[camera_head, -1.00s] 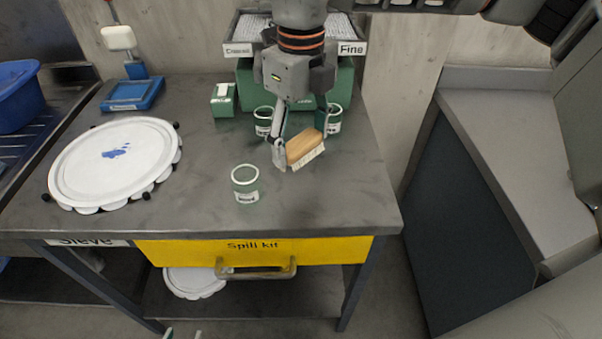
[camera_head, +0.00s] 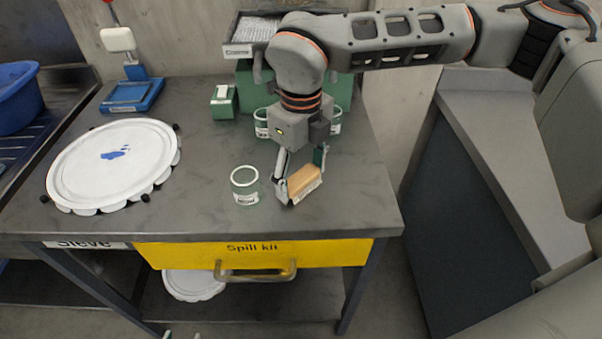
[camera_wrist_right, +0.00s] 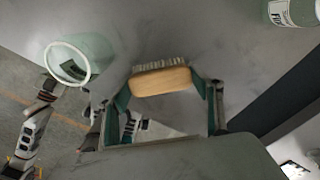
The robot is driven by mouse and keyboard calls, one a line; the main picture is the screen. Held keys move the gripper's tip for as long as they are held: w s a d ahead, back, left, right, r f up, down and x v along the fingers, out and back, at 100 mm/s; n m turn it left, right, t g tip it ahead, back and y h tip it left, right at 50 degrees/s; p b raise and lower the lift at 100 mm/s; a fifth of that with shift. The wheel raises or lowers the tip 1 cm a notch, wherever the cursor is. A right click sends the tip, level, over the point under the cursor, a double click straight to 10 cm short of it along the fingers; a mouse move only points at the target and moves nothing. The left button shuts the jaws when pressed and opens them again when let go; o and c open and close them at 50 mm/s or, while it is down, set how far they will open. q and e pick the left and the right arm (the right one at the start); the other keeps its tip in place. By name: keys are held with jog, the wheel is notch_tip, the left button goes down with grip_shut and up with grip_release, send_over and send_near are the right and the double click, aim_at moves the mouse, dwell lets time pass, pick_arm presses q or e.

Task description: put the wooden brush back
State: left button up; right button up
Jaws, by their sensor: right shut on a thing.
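The wooden brush (camera_head: 304,182) has a light wood back and pale bristles. My right gripper (camera_head: 301,186) is shut on it, above the front right part of the grey table; I cannot tell whether the bristles touch the top. In the right wrist view the brush (camera_wrist_right: 161,80) sits crosswise between the two fingers (camera_wrist_right: 163,100), bristles toward the top of the picture. Only two fingertips of my left gripper (camera_head: 182,335) show at the bottom edge of the head view, apart, with nothing between them.
An open green jar (camera_head: 245,186) stands just left of the brush. More green jars (camera_head: 263,122) stand behind, before a green box under a labelled tray (camera_head: 238,50). A white round sieve lid (camera_head: 90,165) fills the table's left. The front right corner (camera_head: 365,215) is clear.

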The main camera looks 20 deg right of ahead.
aim_at(301, 177)
jog(key=shift+f, duration=0.15)
jog(key=o, duration=1.1)
jog(key=shift+c, duration=0.2)
jog(key=shift+r, duration=0.45)
notch_tip(301, 177, up, 11)
jog(key=shift+r, duration=0.2)
